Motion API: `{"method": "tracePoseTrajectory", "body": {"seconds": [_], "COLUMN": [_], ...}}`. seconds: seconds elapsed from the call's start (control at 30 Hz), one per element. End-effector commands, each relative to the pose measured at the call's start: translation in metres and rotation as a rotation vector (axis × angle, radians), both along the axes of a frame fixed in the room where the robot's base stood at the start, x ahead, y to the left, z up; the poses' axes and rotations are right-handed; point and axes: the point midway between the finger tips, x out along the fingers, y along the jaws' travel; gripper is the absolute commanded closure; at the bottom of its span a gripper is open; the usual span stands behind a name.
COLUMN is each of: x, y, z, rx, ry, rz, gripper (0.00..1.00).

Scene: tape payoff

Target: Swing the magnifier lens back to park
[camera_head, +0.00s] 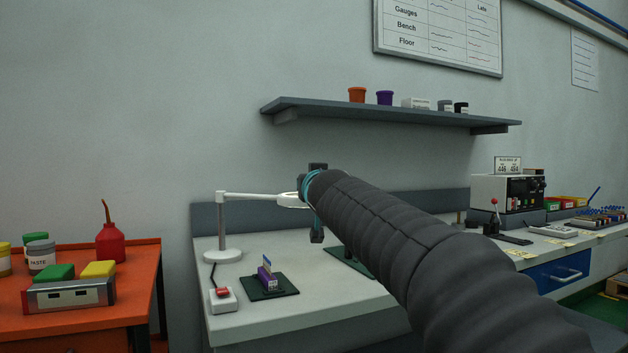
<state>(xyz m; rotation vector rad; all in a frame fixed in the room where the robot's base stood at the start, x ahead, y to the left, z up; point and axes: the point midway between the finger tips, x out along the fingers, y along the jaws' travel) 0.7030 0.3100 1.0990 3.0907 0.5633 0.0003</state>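The white magnifier stands on the left of the grey bench. Its round base and post (222,240) are upright, and its white arm (252,197) reaches right from the post top. The lens head (287,200) is at the end of that arm, partly hidden by my wrist. My gripper (316,205) is in front of or beside the lens head, at the end of my dark sleeved arm. Dark gripper parts show above and below the wrist. The fingertips are hidden, so I cannot tell whether they touch the lens head. No park mark is recognisable.
On the bench (290,318) are a red-button switch box (222,300), a dark green mat (291,286) with a purple item (266,275), and another mat (345,262) partly behind my arm. An orange cart (90,325) stands left. A shelf (390,109) hangs above.

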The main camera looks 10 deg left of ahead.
Motion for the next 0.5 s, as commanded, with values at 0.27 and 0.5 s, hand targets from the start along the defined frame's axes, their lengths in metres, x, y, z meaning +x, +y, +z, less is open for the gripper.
{"method": "tracePoseTrajectory", "body": {"seconds": [0.27, 0.5], "x": [0.0009, 0.0009], "y": [0.0004, 0.0005], "z": [-0.0014, -0.0014], "rx": [-0.002, -0.002], "ry": [0.002, 0.002], "rz": [0.003, 0.003], "gripper": [1.0, 0.57]}}
